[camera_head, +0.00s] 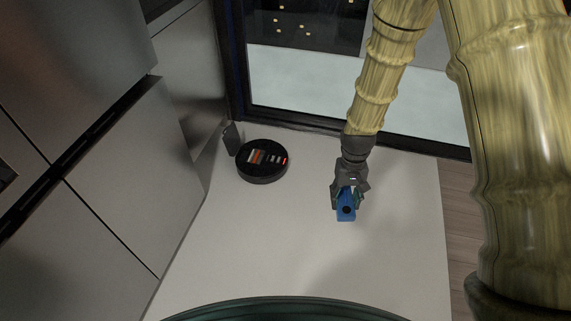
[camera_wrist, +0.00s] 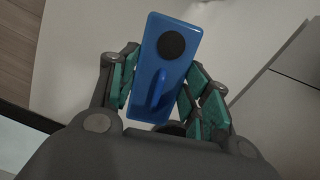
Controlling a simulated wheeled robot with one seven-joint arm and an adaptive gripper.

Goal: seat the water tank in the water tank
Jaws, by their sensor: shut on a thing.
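A blue water tank with a round black cap (camera_head: 346,211) is held in my gripper (camera_head: 347,195), to the right of the middle in the head view. In the wrist view the blue tank (camera_wrist: 160,75) stands tilted between the teal-padded fingers of my gripper (camera_wrist: 160,88). It shows the black cap at its upper part and a blue handle below. My gripper is shut on the tank. A round black robot vacuum (camera_head: 262,161) with coloured stripes on top sits on the floor, left of my gripper and apart from it.
A small dark upright dock (camera_head: 231,138) stands beside the vacuum. Grey cabinets (camera_head: 140,170) line the left side. A dark-framed glass door (camera_head: 310,116) is behind. The pale floor (camera_head: 270,240) between the vacuum and my gripper is clear.

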